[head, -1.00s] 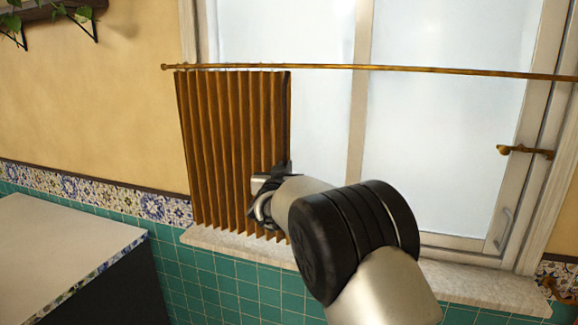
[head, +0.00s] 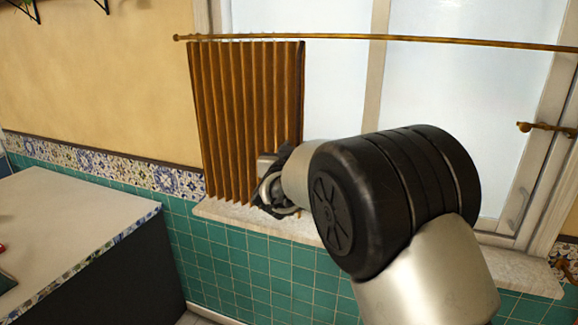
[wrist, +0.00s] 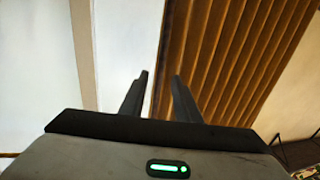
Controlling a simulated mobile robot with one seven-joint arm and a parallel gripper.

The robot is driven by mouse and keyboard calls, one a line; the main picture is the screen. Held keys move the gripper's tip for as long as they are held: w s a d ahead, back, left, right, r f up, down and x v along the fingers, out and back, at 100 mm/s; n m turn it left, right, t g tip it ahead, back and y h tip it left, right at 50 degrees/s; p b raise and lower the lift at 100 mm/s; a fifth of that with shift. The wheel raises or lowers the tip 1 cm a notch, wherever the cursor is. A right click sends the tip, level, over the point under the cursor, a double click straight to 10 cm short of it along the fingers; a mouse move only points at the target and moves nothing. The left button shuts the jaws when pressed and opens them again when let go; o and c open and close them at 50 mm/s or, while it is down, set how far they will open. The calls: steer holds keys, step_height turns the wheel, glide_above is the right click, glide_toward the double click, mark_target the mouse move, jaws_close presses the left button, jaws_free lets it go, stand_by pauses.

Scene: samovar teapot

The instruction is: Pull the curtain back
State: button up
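The brown pleated curtain (head: 240,110) hangs gathered at the left end of the brass rod (head: 420,40), covering only the window's left edge. My gripper (head: 268,165) is in front of the curtain's lower right part and hides some of it. In the wrist view, my gripper (wrist: 159,77) has its two dark fingers apart. The curtain (wrist: 225,50) fills the right side there, and its edge shows between the fingers. The left finger is against the window and the right one against the curtain. I cannot tell whether they touch the cloth.
The window (head: 460,95) is mostly uncovered, with a brass handle (head: 545,129) at right. A pale stone sill (head: 225,212) runs beneath it, close to my gripper. A counter (head: 70,225) stands at lower left. Teal tiles (head: 240,260) cover the lower wall.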

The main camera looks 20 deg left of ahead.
steer(key=b+v, duration=0.1)
steer(key=v, duration=1)
steer(key=shift+s+d, duration=0.1)
steer(key=shift+d, duration=0.05)
